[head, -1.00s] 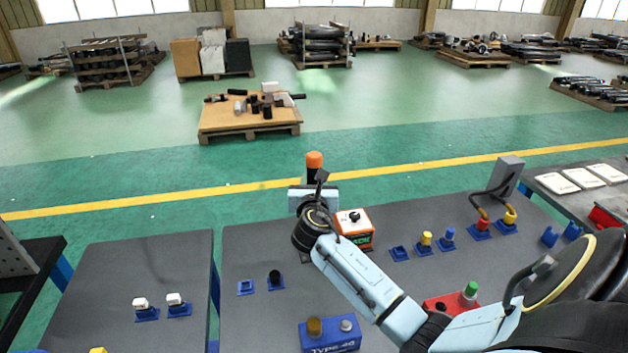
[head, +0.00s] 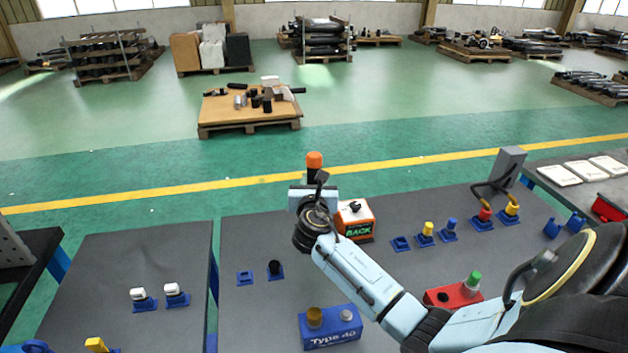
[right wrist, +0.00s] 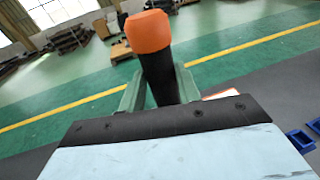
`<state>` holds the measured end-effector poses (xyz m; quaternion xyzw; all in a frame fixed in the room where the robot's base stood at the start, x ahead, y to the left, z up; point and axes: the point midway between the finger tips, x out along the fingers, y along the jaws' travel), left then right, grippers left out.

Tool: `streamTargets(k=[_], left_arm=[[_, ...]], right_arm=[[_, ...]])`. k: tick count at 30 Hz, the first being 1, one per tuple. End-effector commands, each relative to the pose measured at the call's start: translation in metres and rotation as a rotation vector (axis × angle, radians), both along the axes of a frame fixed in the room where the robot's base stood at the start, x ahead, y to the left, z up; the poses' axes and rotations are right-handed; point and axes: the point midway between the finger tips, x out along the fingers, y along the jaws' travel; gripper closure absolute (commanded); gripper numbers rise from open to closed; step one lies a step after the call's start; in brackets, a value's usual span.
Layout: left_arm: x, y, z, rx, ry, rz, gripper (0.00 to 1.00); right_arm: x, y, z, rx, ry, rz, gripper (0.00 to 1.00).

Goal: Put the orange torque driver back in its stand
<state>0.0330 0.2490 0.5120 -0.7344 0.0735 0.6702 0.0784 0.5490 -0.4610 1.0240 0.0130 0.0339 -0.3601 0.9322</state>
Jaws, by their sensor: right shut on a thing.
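The orange torque driver (head: 314,161) has an orange cap on a black body. My right gripper (head: 314,192) is shut on its black body and holds it roughly upright. The right wrist view shows the driver (right wrist: 149,48) between the two fingers (right wrist: 160,92), cap upward; its lower end is hidden. Two low blue stands look empty: one (head: 245,278) at the left of the table and one (head: 401,243) right of the orange box. I cannot tell which stand is the driver's. My left gripper is not in view.
An orange box (head: 355,220) stands just right of my right gripper. Blue stands with a black piece (head: 275,270), a yellow piece (head: 428,229) and a blue piece (head: 451,225) are on the grey table (head: 240,315). A blue box (head: 330,328) and a red box (head: 455,292) are nearer.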

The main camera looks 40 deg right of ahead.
Motion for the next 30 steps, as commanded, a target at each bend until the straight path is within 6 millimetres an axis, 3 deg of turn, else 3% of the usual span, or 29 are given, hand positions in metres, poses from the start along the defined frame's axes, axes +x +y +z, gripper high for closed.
streamTargets(k=[12,13,18,30], left_arm=[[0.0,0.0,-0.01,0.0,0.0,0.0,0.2],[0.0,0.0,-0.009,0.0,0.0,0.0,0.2],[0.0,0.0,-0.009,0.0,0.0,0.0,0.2],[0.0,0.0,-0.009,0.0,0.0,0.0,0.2]], right_arm=[[0.001,-0.001,-0.012,-0.005,-0.007,0.001,1.0],[0.001,0.0,-0.011,-0.005,-0.007,0.001,0.63],[0.0,0.0,-0.011,-0.003,-0.004,0.0,0.42],[-0.001,0.0,-0.015,0.001,0.003,0.0,0.42]])
